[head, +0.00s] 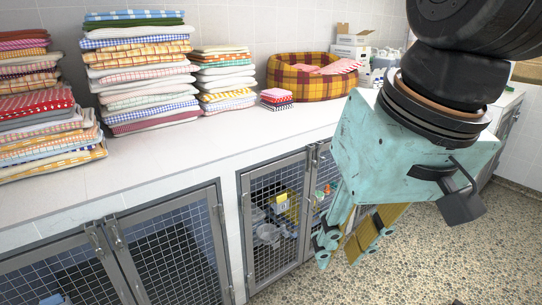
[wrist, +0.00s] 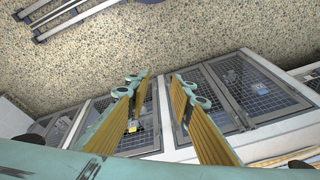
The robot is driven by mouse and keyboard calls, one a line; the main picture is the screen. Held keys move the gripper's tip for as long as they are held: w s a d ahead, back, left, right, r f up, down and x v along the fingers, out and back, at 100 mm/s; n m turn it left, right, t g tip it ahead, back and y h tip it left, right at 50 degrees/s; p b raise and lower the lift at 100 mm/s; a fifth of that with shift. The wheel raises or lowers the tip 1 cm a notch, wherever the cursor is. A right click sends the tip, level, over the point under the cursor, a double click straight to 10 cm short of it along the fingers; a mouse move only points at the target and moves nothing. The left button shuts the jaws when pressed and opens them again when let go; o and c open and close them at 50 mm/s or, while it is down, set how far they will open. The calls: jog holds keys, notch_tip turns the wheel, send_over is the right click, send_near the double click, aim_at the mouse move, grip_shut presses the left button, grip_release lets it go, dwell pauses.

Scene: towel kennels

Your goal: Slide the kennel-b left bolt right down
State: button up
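I cannot tell which kennel is kennel-b. My gripper (head: 340,248) hangs before the tagged kennel's right side, hiding part of it.
The white counter (head: 150,172) carries stacked towels (head: 140,75), a plaid pet bed (head: 290,85) and boxes. The speckled floor (head: 440,255) before the kennels is mostly open. Blue-grey rails (wrist: 85,15) lie on the floor at the wrist view's upper left.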

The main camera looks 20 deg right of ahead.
jog(key=w+a+m+g+y+p, duration=0.1)
jog(key=w+a+m+y, duration=0.25)
jog(key=w, duration=0.75)
jog(key=w+a+m+g+y+p, duration=0.1)
jog(key=w+a+m+y, duration=0.25)
jog(key=w, duration=0.75)
jog(key=w+d+f+m+t+y+p, duration=0.15)
jog(key=w+d+m, duration=0.25)
jog(key=w, duration=0.8)
jog(key=w+d+f+m+t+y+p, duration=0.1)
jog(key=w+d+f+m+t+y, duration=0.3)
jog(key=w, duration=0.8)
jog(key=w+d+f+m+t+h+p, duration=0.1)
jog(key=w+d+f+m+t, duration=0.1)
jog(key=w+d+f+m, duration=0.45)
jog(key=w+d+f+m+t+h+p, duration=0.15)
jog(key=w+d+f, duration=0.25)
jog(key=w+d, duration=0.6)
jog(key=w+d+f+m+t+h, duration=0.2)
jog(key=d+f+m, duration=0.3)
jog(key=d+f, duration=0.4)
jog(key=w+d+f+m+t+h, duration=0.2)
jog(key=d+f, duration=0.6)
jog(key=d, duration=0.4)
jog(key=w+m+t, duration=0.1)
jog(key=m+t, duration=0.1)
jog(key=shift+f+m+t+p, duration=0.3)
jog(key=shift+f+m, duration=0.1)
